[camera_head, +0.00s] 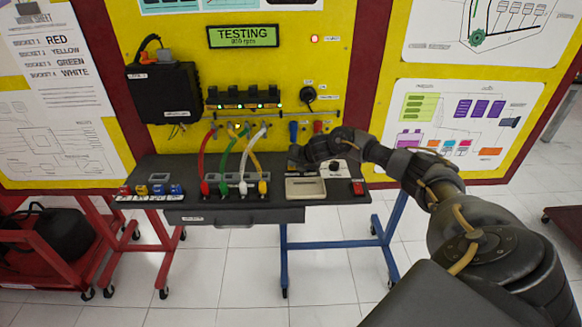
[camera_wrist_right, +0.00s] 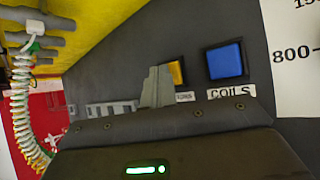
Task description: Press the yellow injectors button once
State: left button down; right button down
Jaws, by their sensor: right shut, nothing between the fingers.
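The yellow injectors button (camera_wrist_right: 178,73) shows in the right wrist view, set in the dark panel. Its left part is hidden behind my shut fingers, and so is part of its label. I cannot make this button out in the head view. My right gripper (camera_wrist_right: 156,88) is shut and empty, with its fingertips just left of the button in the wrist view; contact cannot be told. In the head view my right gripper (camera_head: 297,155) reaches over the back of the dark bench. My left gripper is not in view.
A blue coils button (camera_wrist_right: 225,61) sits right of the yellow one. Coloured hoses (camera_head: 226,160) rise left of my gripper in the head view. A beige box (camera_head: 305,188) and a red switch (camera_head: 358,188) are on the bench (camera_head: 235,214). The display (camera_head: 243,36) reads TESTING.

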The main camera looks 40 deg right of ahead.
aim_at(293, 169)
jog(key=shift+r+p, duration=0.5)
jog(key=shift+r, duration=0.25)
notch_tip(293, 169, up, 5)
jog(key=p, duration=0.4)
dwell(0.8)
